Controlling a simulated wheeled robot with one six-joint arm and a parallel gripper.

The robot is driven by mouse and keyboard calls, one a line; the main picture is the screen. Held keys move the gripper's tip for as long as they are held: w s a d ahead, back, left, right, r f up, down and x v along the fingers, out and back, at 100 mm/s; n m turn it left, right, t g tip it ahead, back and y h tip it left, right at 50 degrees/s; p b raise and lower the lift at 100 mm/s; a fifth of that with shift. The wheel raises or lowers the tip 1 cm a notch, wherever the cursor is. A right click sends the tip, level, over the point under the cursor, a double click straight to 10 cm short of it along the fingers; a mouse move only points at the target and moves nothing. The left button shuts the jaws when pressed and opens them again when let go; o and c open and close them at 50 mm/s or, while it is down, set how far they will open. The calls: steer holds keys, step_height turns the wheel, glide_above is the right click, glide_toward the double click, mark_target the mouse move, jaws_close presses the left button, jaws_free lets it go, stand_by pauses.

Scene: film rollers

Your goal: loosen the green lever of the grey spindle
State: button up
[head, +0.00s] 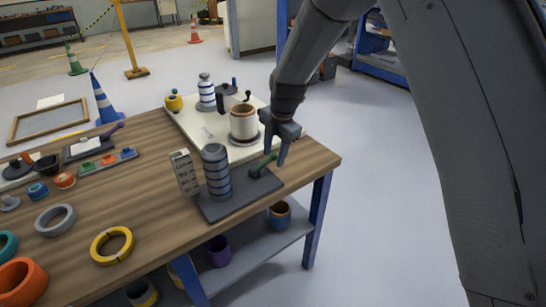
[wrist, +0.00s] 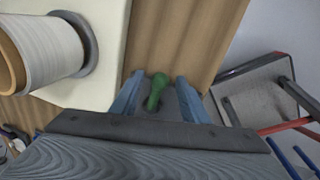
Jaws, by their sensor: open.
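The grey spindle (head: 216,172) stands upright on a dark grey base plate (head: 228,203) near the front right of the wooden table. Its green lever (head: 263,163) sits on a dark block at the right of the plate. In the wrist view the green lever (wrist: 156,92) lies between the two blue-grey fingers. My gripper (head: 281,150) is open and points down above the lever, its fingers apart on either side. In the wrist view my gripper (wrist: 158,95) shows no clear contact with the lever. The spindle itself is outside the wrist view.
A cream roll (head: 243,122) stands on a white board (head: 200,128) behind the spindle, close to my gripper. A small printed card (head: 184,172) stands left of the spindle. Yellow (head: 112,245) and grey (head: 56,220) rings lie at the left. The floor right of the table is clear.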

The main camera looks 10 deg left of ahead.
steer(key=shift+s+d+r+b, duration=0.1)
steer(key=shift+d+r+b, duration=0.1)
steer(key=shift+r, duration=0.85)
steer(key=shift+s+d+r+b, duration=0.15)
steer(key=shift+r+b, duration=0.1)
steer(key=shift+r, duration=0.75)
steer(key=shift+s+d+r+b, duration=0.1)
steer(key=shift+r+b, duration=0.1)
steer(key=shift+r, duration=0.85)
steer(key=s+d+r+m+h, duration=0.1)
steer(key=s+d+m, duration=0.4)
steer(key=d+m, duration=0.3)
steer(key=s+d+m, duration=0.5)
steer(key=d+m, duration=0.1)
steer(key=d, duration=0.4)
steer(key=s+d+f+m, duration=0.1)
steer(key=s+d+m, duration=1)
steer(key=s+m, duration=0.3)
steer(key=shift+s+d+f+g+h, duration=0.2)
steer(key=shift+s+d+g+h, duration=0.15)
steer(key=shift+s, duration=0.75)
